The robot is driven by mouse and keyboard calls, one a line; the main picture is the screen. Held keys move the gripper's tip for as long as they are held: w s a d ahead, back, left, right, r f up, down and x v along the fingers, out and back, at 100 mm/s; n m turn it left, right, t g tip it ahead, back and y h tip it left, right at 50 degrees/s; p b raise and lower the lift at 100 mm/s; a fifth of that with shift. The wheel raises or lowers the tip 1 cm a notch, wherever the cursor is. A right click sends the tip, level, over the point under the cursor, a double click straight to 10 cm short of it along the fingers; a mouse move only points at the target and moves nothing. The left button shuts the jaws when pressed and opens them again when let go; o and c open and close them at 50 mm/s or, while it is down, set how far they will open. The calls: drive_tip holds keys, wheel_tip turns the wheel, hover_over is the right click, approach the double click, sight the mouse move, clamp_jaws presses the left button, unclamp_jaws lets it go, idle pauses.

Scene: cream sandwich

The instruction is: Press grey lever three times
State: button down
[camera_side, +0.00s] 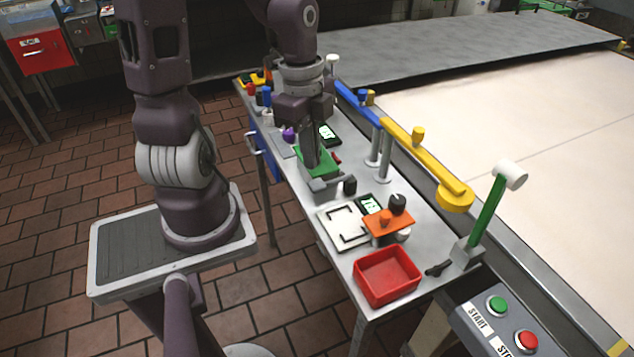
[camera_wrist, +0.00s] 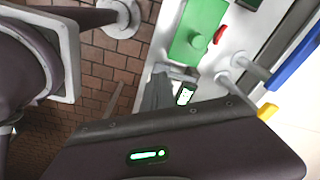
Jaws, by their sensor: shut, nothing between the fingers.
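My gripper (camera_side: 312,160) points down over the steel table, its fingers shut and empty. In the wrist view its fingers (camera_wrist: 157,92) show dark grey beside a grey part. This grey lever-like part (camera_side: 325,184) lies just below the fingertips in the side view, at the near end of a green block (camera_side: 326,160). The green block also shows in the wrist view (camera_wrist: 198,30). The fingertips are close to the grey part; I cannot tell whether they touch it. My gripper hides some of the green block and grey part.
A black knob (camera_side: 350,186) stands right of the grey part. A white plate (camera_side: 340,228), an orange block (camera_side: 388,224) and a red bin (camera_side: 387,276) are nearer the front. Yellow (camera_side: 425,165) and blue (camera_side: 352,94) arms run along the right. A green-handled lever (camera_side: 487,212) stands at the right.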

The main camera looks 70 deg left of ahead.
sight(313, 182)
drive_tip(key=shift+w+d+f, duration=0.1)
drive_tip(key=shift+d+f, duration=0.1)
drive_tip(key=shift+f, duration=1.5)
wheel_tip(313, 182, down, 3)
drive_tip(key=shift+f, duration=0.15)
drive_tip(key=shift+s+a+r, duration=0.35)
drive_tip(key=shift+s+a, duration=0.05)
drive_tip(key=shift+a, duration=0.3)
drive_tip(key=shift+s+a+r, duration=0.3)
drive_tip(key=shift+s+a, duration=0.1)
drive_tip(key=shift+a, duration=0.25)
drive_tip(key=shift+r, duration=0.1)
wheel_tip(313, 182, up, 10)
